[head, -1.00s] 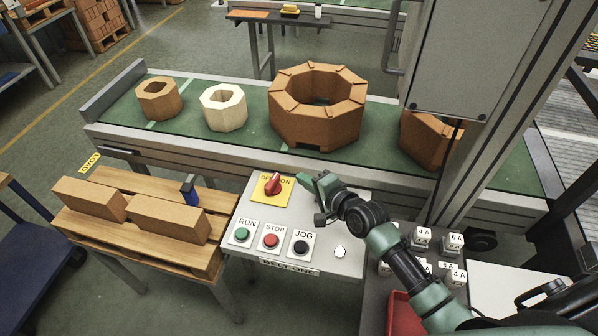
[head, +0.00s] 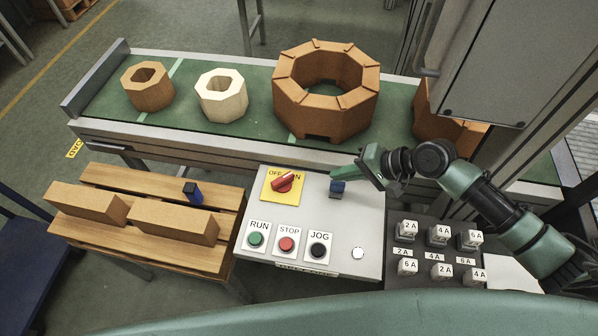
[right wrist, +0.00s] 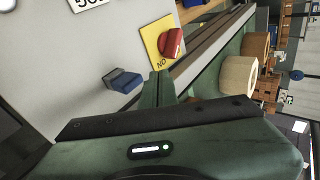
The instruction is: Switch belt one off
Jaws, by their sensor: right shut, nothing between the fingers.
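The control panel (head: 345,225) stands in front of the belt, with a label along its front edge that is hard to read now. A red rotary knob (head: 283,182) sits on a yellow OFF/ON plate (head: 270,197); its handle slants to the upper right, over part of the ON label. The knob also shows in the right wrist view (right wrist: 172,43). A dark blue switch (head: 338,187) is right of the plate. Green RUN (head: 255,240), red STOP (head: 287,244) and black JOG (head: 318,250) buttons line the front. My right gripper (right wrist: 158,77) is shut and empty, above the panel, apart from the knob.
The green belt (head: 195,130) carries brown and cream octagonal blocks. A wooden pallet table (head: 165,250) with two bricks and a small blue item is at left. A grey cabinet (head: 490,60) stands at right, and small labelled blocks (head: 440,235) sit right of the panel.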

